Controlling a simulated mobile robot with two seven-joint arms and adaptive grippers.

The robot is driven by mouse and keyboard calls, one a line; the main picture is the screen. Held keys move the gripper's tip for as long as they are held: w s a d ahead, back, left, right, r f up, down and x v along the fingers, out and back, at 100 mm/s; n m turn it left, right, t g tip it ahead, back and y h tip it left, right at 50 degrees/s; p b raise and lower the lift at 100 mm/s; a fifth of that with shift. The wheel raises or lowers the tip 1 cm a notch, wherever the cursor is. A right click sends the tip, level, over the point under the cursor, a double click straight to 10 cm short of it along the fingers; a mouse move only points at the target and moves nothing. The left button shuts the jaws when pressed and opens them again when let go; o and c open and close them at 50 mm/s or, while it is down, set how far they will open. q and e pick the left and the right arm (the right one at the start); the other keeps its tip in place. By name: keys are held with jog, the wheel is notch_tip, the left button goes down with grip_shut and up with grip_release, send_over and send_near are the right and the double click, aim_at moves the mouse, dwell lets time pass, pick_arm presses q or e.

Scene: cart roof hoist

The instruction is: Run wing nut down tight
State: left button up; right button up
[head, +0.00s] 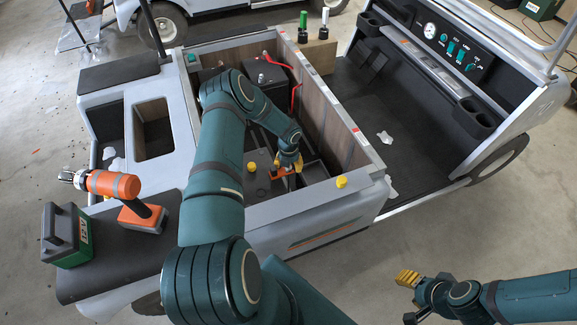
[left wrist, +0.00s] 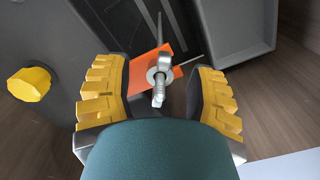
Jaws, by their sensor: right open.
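The metal wing nut (left wrist: 158,76) sits on a threaded stud over an orange hold-down plate (left wrist: 172,56) in the left wrist view. My left gripper (left wrist: 158,100) has its yellow fingers spread on either side of the stud, with gaps showing on both sides. In the head view my left gripper (head: 287,166) reaches down into the open bay of the cart, over the orange plate (head: 279,173); the nut is too small to make out there. My right gripper (head: 408,281) is open and empty over the bare floor at the lower right.
A yellow cap (left wrist: 29,84) is left of my left fingers. The bay's wooden wall (head: 335,110) rises on the right; a black battery with red cable (head: 265,75) is behind. A drill (head: 115,185) and green battery pack (head: 67,235) stand on the cart at left.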

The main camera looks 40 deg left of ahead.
pick_arm(q)
notch_tip(320, 180, up, 12)
jog(key=shift+f, duration=0.1)
dwell(0.6)
dwell(0.4)
